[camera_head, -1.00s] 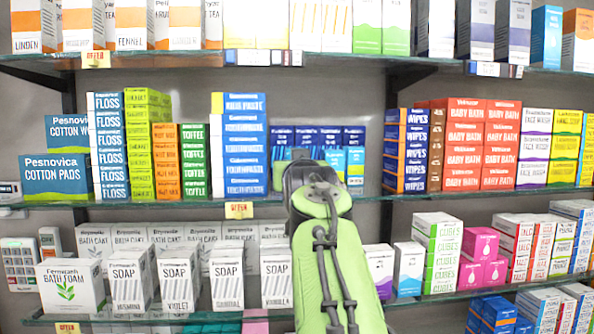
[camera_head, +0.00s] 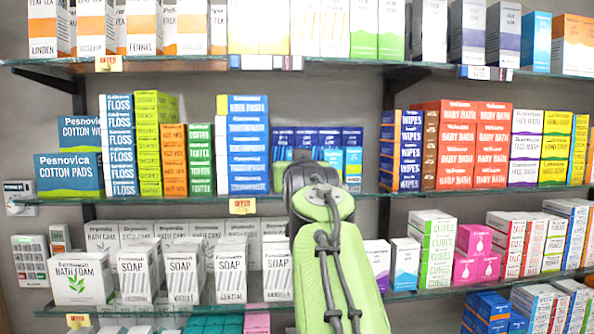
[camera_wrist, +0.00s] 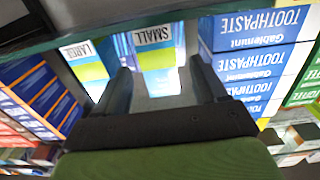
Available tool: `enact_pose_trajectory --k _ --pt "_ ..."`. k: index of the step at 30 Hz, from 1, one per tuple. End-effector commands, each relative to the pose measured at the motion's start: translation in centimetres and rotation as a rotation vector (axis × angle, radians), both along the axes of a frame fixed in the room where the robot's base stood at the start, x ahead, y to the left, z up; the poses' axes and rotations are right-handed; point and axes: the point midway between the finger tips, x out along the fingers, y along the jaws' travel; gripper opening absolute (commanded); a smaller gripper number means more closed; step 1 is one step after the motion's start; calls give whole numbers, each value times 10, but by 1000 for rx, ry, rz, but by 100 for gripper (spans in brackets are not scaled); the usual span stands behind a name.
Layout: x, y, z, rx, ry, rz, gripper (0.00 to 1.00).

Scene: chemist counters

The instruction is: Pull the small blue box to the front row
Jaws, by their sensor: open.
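In the wrist view, which shows the scene upside down, a blue, white and yellow-green box labelled SMALL (camera_wrist: 157,55) stands ahead of my gripper (camera_wrist: 162,88). My gripper's two dark fingers are apart, one on either side of that box's lower front; I cannot tell whether they touch it. A similar box labelled LARGE (camera_wrist: 85,62) stands outside the left finger. In the head view, my gripper is mostly hidden behind my own wrist. Light blue boxes (camera_head: 353,160) show beside it on the middle shelf, in front of dark blue boxes (camera_head: 351,136).
A stack of blue toothpaste boxes (camera_head: 248,150) stands close on the left; it is at the right in the wrist view (camera_wrist: 255,62). Orange and blue wipes boxes (camera_head: 401,155) stand to the right, past a gap. Glass shelves (camera_head: 400,64) lie above and below.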

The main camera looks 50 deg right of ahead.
Motion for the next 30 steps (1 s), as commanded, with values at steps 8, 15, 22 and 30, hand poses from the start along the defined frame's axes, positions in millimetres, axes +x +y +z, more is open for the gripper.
enact_pose_trajectory --k 8,15,22,30 --pt "-14 12 -1 -3 -3 0 71" --pt "-59 51 -4 -3 -4 1 71" --pt "-100 87 -3 -3 -4 0 71" --pt "-121 104 -1 -1 -1 -1 71"
